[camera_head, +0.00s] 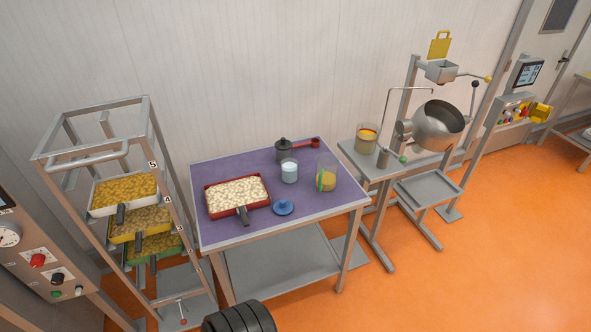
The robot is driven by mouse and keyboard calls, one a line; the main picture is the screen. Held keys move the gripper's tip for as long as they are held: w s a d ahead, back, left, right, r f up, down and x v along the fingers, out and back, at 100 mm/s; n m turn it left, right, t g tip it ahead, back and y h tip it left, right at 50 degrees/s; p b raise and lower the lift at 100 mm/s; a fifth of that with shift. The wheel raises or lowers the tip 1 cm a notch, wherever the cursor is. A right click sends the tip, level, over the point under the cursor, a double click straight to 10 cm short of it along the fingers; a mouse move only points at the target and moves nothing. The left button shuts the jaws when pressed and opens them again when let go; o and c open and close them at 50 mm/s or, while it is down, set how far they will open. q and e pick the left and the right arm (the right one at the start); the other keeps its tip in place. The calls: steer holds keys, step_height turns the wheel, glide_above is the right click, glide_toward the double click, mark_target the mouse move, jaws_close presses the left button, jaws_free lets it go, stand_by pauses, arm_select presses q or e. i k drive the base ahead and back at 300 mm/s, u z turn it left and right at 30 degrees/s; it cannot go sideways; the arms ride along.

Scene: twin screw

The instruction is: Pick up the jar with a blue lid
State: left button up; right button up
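A round blue lid (283,207) with a knob lies on the purple-topped table (215,235), near its front edge. No jar shows under it. A small clear jar (289,171) with pale bluish-white contents stands upright behind the lid, apart from it, with no lid visible on it. A larger clear container (327,178) with yellow contents and a green strip stands to the right. Neither my left nor my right gripper is in view.
A red tray (209,203) of pale pieces sits left of the lid. A dark pot (283,150) with a red handle stands behind the small jar. A tray rack (93,155) stands left. A side stand (349,150) holds another jar (367,138), near a metal drum (438,125).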

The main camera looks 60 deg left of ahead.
mark_target(289, 167)
steer(key=u, duration=0.55)
steer(key=i, duration=0.85)
steer(key=u, duration=0.75)
